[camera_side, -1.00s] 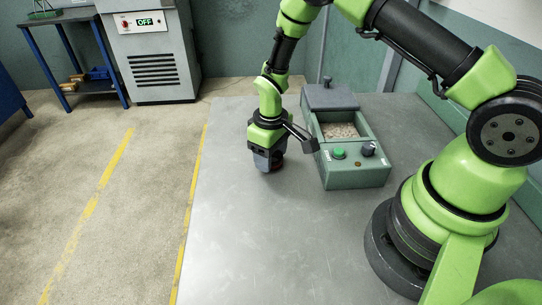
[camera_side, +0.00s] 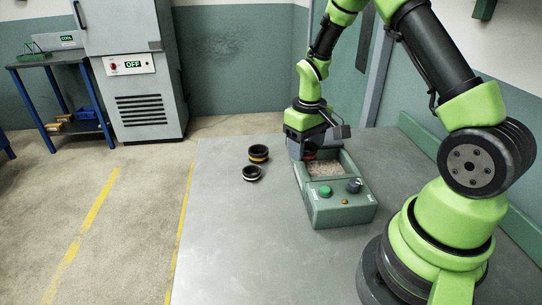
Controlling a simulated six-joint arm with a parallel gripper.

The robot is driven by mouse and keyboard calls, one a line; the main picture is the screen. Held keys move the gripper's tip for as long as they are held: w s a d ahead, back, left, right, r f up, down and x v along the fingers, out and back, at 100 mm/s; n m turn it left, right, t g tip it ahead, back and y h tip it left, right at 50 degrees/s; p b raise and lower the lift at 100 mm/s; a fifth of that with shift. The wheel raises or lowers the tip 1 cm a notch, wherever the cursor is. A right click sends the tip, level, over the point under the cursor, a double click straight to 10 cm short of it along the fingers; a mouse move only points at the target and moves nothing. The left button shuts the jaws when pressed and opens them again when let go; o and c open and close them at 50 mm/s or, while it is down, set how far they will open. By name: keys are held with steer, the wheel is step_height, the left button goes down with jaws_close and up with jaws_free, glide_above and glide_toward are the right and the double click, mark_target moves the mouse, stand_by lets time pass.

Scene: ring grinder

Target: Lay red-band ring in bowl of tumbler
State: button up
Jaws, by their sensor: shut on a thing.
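The tumbler (camera_side: 345,211) is a green box with an open bowl of pale grains (camera_side: 325,169) at its top. My gripper (camera_side: 307,152) is at the bowl's back left, pointing down. It is shut on the red-band ring (camera_side: 309,155), of which only a small bit of red shows between the dark jaws. I cannot tell whether the ring touches the grains or hangs above them. The gripper hides the back of the tumbler.
A yellow-band ring (camera_side: 258,154) and a white-band ring (camera_side: 251,174) stand on the grey table (camera_side: 235,235) left of the tumbler. The tumbler's front has a green button (camera_side: 325,191) and a dark knob (camera_side: 354,186). The table's front left is clear.

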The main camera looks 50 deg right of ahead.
steer(key=m, duration=0.2)
glide_above(324, 171)
steer(key=shift+s+f, duration=0.1)
steer(key=shift+f, duration=2.65)
steer(key=o, duration=1.1)
steer(key=shift+r, duration=4.95)
